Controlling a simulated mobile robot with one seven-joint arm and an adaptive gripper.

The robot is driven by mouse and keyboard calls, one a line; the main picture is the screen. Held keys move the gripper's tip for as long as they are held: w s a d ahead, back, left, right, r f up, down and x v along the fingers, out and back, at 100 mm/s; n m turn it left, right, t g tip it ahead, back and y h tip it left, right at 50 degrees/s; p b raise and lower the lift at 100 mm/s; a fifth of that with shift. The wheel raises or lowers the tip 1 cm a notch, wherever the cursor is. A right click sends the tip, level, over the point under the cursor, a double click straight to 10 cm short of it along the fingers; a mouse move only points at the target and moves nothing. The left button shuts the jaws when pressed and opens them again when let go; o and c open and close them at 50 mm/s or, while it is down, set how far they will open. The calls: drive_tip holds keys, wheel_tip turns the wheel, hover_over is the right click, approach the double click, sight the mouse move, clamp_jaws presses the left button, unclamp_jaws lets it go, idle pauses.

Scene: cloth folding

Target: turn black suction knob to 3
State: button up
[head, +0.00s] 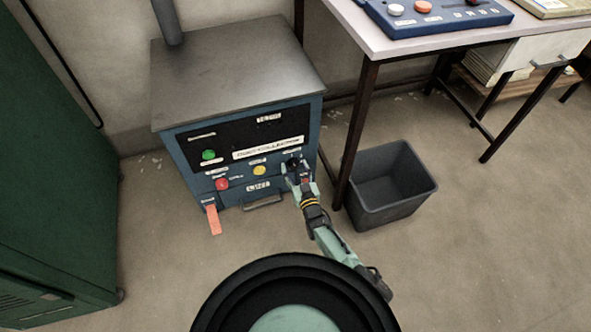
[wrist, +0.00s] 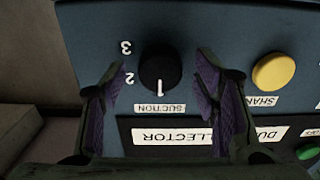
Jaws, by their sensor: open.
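The black suction knob (wrist: 160,70) is on the blue front panel of the dust collector. In the wrist view, which shows the panel upside down, a white mark on the knob is at its lower edge, towards the SUCTION label (wrist: 159,108). The numerals 2 (wrist: 129,78) and 3 (wrist: 126,47) are to the knob's left. My gripper (wrist: 158,68) is open, with a purple-padded finger on each side of the knob and visible gaps between. In the head view my gripper (head: 297,172) is at the panel's right side and mostly hides the knob.
A yellow button (wrist: 273,71) is right of my gripper in the wrist view. The dust collector (head: 238,80) also has a green button (head: 208,155) and a red one (head: 222,184). A grey bin (head: 390,185) and a table leg (head: 355,135) stand close to the arm's right.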

drive_tip(key=shift+c, duration=0.4)
drive_tip(key=c, duration=1.1)
